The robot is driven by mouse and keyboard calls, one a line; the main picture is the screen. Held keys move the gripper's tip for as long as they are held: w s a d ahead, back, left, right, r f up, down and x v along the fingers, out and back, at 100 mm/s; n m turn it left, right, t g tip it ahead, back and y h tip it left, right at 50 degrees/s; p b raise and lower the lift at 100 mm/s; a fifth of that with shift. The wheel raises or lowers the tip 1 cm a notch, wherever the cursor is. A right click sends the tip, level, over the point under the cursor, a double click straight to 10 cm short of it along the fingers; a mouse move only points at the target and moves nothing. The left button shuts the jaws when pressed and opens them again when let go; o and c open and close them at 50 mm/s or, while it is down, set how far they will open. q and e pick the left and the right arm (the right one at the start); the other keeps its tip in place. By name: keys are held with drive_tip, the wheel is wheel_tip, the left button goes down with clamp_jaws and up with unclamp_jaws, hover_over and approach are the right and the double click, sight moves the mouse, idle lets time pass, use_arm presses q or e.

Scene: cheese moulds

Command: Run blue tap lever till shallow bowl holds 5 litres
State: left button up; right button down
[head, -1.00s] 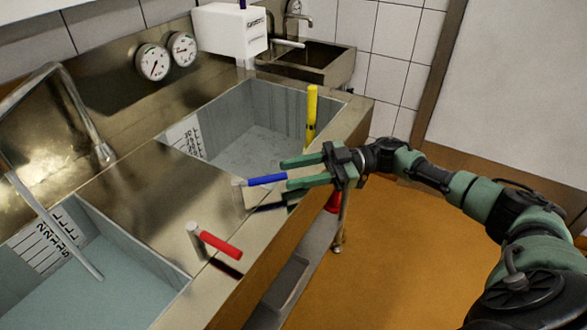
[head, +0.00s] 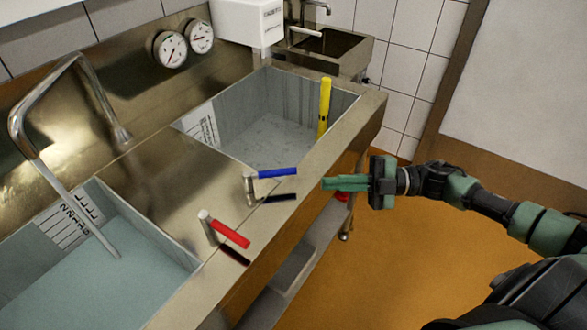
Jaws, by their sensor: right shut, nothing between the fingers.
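The blue tap lever (head: 277,173) sits on a short metal post on the sink's front ledge, pointing right. My right gripper (head: 324,184) is shut and empty, just right of the lever's tip, with a small gap in the picture. The left basin (head: 185,258) holds pale blue water and has a printed scale (head: 72,222) on its wall. A pale streak, seemingly a water stream, runs down from the spout (head: 30,150) into it. I cannot make out a separate shallow bowl. My left gripper is out of view.
A red lever (head: 230,235) stands left of the blue one. The right basin (head: 340,100) has a scale and a yellow upright rod (head: 324,108). Two gauges (head: 170,50) are on the back panel. The orange floor (head: 370,270) in front is open.

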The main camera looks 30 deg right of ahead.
drive_tip(key=a+n, duration=0.1)
drive_tip(key=a, duration=0.1)
drive_tip(key=w+a+r+n+p, duration=0.1)
drive_tip(key=a, duration=0.2)
drive_tip(key=a+n+p, duration=0.1)
drive_tip(key=a, duration=0.2)
drive_tip(key=shift+w+a+r+n+t+h, duration=0.15)
drive_tip(key=shift+w+n+t+h, duration=0.15)
drive_tip(key=shift+n+h, duration=0.1)
drive_tip(key=w, duration=0.2)
drive_tip(key=w+f, duration=0.1)
drive_tip(key=shift+d+p, duration=0.3)
drive_tip(key=shift+p, duration=0.05)
drive_tip(key=shift+w+d+f, duration=0.15)
drive_tip(key=shift+w, duration=0.25)
